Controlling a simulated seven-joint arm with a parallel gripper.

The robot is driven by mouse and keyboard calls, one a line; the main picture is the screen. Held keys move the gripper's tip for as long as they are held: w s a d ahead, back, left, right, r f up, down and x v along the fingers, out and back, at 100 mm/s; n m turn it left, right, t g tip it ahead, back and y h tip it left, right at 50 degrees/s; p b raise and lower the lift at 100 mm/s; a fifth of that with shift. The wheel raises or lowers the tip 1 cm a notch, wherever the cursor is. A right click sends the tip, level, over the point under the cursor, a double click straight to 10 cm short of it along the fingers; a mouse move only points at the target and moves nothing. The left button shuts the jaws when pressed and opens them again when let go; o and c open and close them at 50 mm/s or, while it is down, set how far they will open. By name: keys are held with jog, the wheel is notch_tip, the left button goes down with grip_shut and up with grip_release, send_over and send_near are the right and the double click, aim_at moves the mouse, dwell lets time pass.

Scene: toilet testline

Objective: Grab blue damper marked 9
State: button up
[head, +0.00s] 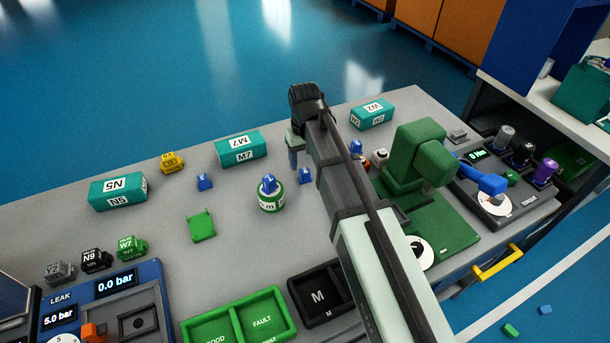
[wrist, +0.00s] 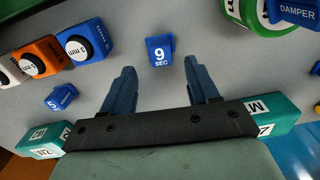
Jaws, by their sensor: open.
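The blue damper marked 9 SEC (wrist: 159,52) stands on the grey bench just beyond my fingertips in the wrist view, centred between them and untouched as far as I can see. In the head view it appears to be the small blue piece (head: 305,175) just below my gripper (head: 297,158); its mark is not readable there. In the wrist view my gripper (wrist: 160,72) is open and empty. Another blue damper (wrist: 61,97), apparently marked 5, lies to the left in the wrist view.
A round green-and-white damper holder (head: 271,202) with a blue piece on top stands close by. Teal boxes M7 (head: 238,149) and another (head: 372,114) flank the gripper. A blue 3 mm block (wrist: 82,44) is near an orange one (wrist: 37,60). A green machine (head: 411,158) stands right.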

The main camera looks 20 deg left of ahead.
aim_at(304, 168)
jog(key=shift+s+f, duration=0.1)
jog(key=shift+f, duration=2.15)
jog(key=shift+c, duration=0.2)
jog(key=c, duration=1)
jog(key=shift+r, duration=0.15)
